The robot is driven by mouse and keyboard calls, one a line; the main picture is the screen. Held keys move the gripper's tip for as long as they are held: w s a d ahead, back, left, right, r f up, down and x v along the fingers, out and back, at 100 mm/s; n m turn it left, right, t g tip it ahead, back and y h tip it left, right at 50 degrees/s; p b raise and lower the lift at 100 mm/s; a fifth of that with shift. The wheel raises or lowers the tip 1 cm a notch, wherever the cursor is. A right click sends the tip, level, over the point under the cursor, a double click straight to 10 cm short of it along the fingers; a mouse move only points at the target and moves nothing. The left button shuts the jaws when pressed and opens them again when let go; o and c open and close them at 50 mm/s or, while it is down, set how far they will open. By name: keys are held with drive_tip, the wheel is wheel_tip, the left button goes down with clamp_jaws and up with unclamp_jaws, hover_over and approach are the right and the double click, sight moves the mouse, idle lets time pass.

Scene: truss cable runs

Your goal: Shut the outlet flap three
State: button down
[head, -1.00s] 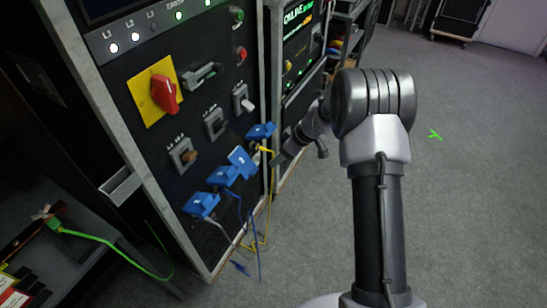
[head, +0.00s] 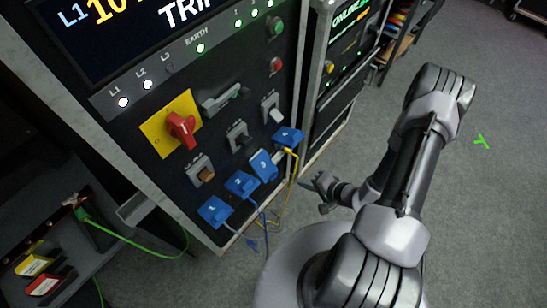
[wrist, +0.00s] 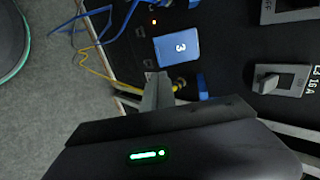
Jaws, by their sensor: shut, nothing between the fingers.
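Outlet flap three (head: 263,165) is a blue numbered cover in the row low on the black panel. In the head view it is angled differently from its neighbours, and I cannot tell if it is fully shut. The wrist view shows its face with a white 3 (wrist: 178,47), with no cable seen at it. My gripper (head: 314,183) is shut and empty, right of the flaps and apart from them in the head view. In the wrist view its fingers (wrist: 158,92) point toward flap three, with a gap visible in the picture.
Blue flaps one (head: 214,211), two (head: 241,184) and four (head: 288,138) flank it with cables below. A yellow cable (head: 293,170) hangs from outlet four, near my gripper. A red rotary switch (head: 181,129) and breakers sit above. Open floor lies to the right.

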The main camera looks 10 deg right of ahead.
drive_tip(key=b, duration=0.4)
approach(269, 177)
drive_tip(key=w+f, duration=0.2)
drive_tip(key=f, duration=0.1)
drive_tip(key=shift+w+a, duration=0.25)
drive_tip(key=shift+a, duration=0.15)
drive_tip(key=shift+w+a+f, duration=0.15)
drive_tip(key=shift+w, duration=0.1)
drive_tip(key=shift+w+a+f+t+y+b, duration=0.35)
drive_tip(key=shift+w+f+b, duration=0.2)
drive_tip(key=shift+f+b, duration=0.6)
drive_tip(key=shift+w+a+f+t+y+b, duration=0.25)
drive_tip(key=shift+w+a+f+t+b, duration=0.4)
drive_tip(key=shift+b, duration=0.8)
drive_tip(key=shift+w+a+f+t+y+b, duration=0.25)
drive_tip(key=shift+w+f+b, duration=0.2)
drive_tip(key=shift+f+b, duration=0.8)
drive_tip(key=shift+w+a+f+b, duration=0.3)
drive_tip(key=shift+w+b, duration=0.05)
drive_tip(key=shift+w, duration=0.2)
drive_tip(key=shift+r, duration=0.1)
